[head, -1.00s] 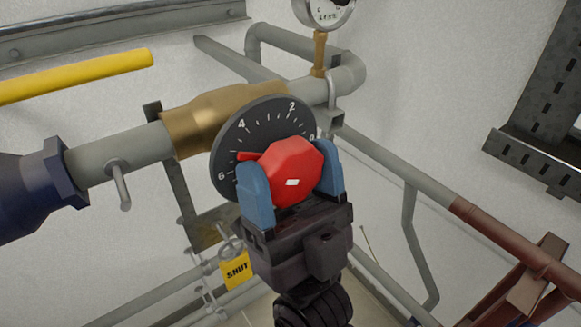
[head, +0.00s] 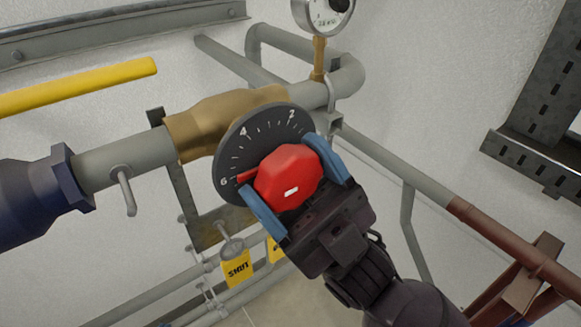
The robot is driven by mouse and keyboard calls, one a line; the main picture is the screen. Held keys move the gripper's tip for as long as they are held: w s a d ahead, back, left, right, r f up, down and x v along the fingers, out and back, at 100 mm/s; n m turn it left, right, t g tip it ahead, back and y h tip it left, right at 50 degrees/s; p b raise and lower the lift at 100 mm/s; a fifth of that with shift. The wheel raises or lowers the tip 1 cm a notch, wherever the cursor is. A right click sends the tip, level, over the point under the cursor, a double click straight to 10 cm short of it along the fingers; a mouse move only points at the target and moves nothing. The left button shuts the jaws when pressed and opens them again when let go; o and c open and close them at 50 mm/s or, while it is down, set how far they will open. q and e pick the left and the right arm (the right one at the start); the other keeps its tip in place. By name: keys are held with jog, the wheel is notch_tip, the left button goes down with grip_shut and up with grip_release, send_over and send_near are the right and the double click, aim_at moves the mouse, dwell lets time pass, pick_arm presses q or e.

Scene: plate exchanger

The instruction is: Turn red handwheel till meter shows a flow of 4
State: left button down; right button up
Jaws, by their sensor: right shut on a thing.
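The red handwheel (head: 288,176) is a faceted knob in front of a dark round dial (head: 234,150) with white marks. The numbers 2, 4 and 6 can be read on the dial. The wheel's red pointer lies at the lower left, close to the 6. My right gripper (head: 281,167) is shut on the handwheel, with one blue finger at its lower left and the other at its upper right. A round gauge (head: 318,22) stands above on a brass stem; its top is cut off and its reading cannot be made out. My left gripper is not in view.
A brass valve body (head: 200,125) and grey pipe (head: 115,160) run behind the dial. A yellow bar (head: 75,87) is at the upper left. A yellow SHUT tag (head: 238,268) hangs below. Brown piping (head: 510,240) is at the right.

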jog(key=n+g+h, duration=0.1)
jog(key=n+g, duration=0.3)
jog(key=n+g+h+p, duration=0.1)
jog(key=n+g+h, duration=0.1)
jog(key=n+g, duration=0.2)
jog(key=shift+r+g, duration=0.1)
jog(key=shift+g, duration=0.4)
jog(key=n+g+h+p, duration=0.1)
jog(key=n+h, duration=0.1)
jog(key=shift+h, duration=0.3)
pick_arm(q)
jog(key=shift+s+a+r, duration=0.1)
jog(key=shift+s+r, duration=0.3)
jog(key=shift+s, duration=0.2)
pick_arm(e)
jog(key=shift+n+g+h, duration=0.4)
jog(key=shift+n+h, duration=0.3)
jog(key=shift+h, duration=0.1)
jog(key=o, duration=0.9)
